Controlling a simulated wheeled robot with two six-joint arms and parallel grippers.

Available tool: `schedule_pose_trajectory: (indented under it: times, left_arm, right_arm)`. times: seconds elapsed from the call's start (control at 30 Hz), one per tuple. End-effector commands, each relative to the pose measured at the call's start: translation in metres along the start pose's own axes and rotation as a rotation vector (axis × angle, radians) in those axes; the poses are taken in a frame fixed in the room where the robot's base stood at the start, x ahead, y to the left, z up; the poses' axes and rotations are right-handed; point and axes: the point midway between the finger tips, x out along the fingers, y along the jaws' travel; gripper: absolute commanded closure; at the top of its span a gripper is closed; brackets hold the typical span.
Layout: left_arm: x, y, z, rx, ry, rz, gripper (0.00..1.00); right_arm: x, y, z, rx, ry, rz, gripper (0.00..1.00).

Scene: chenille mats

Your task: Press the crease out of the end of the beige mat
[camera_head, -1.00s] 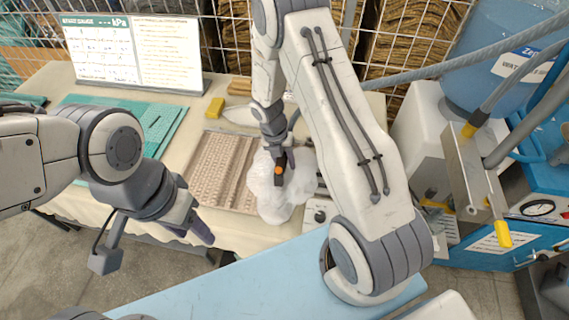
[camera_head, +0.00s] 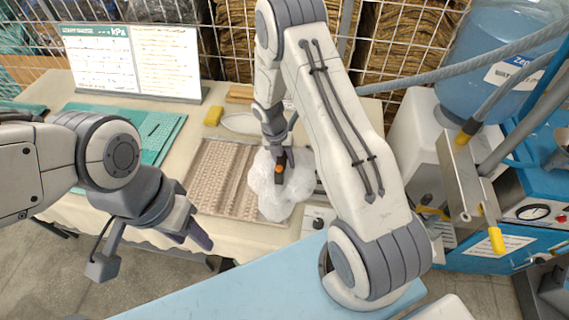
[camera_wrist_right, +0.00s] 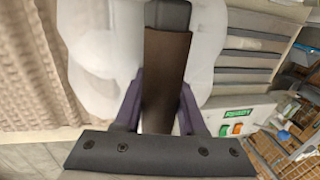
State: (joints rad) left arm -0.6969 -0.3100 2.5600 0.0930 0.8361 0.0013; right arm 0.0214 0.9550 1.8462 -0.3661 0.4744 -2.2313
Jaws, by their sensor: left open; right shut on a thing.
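The beige ribbed mat (camera_head: 222,178) lies flat on the cream-covered table; it also shows at the left of the right wrist view (camera_wrist_right: 32,75). My right gripper (camera_head: 282,158) is shut on a dark brown upright handle (camera_wrist_right: 166,75), whose lower part shows with an orange spot in the head view (camera_head: 280,178). A white, cloud-like puff (camera_head: 265,190) surrounds the tool's lower part and covers the mat's right end. The crease and the tool's underside are hidden there. My left gripper (camera_head: 192,238) is open and empty in front of the table's near edge, apart from the mat.
A teal cutting mat (camera_head: 155,130), a yellow block (camera_head: 213,116) and a pale oval dish (camera_head: 240,124) lie behind and left of the mat. A chart board (camera_head: 135,60) stands at the back. A grey slatted unit with a green-lit panel (camera_wrist_right: 237,114) is right of the tool.

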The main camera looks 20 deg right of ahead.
Motion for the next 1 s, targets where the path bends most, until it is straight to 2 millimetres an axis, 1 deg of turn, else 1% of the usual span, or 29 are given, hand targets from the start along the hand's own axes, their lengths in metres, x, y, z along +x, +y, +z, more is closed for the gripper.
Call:
schedule_pose_trajectory:
  times: [0.3, 0.67, 1.0]
  left_arm:
    - [-0.006, 0.000, 0.000, 0.000, 0.000, 0.000, 0.50]
    - [-0.007, 0.001, 0.000, 0.000, 0.000, 0.000, 0.50]
    - [-0.007, 0.001, 0.000, 0.000, 0.000, 0.000, 0.50]
  right_arm:
    - [-0.002, 0.000, 0.015, 0.001, -0.002, 0.001, 1.00]
    - [-0.002, 0.000, 0.022, 0.001, -0.002, 0.000, 1.00]
    - [0.000, 0.000, 0.036, 0.002, -0.002, 0.000, 1.00]
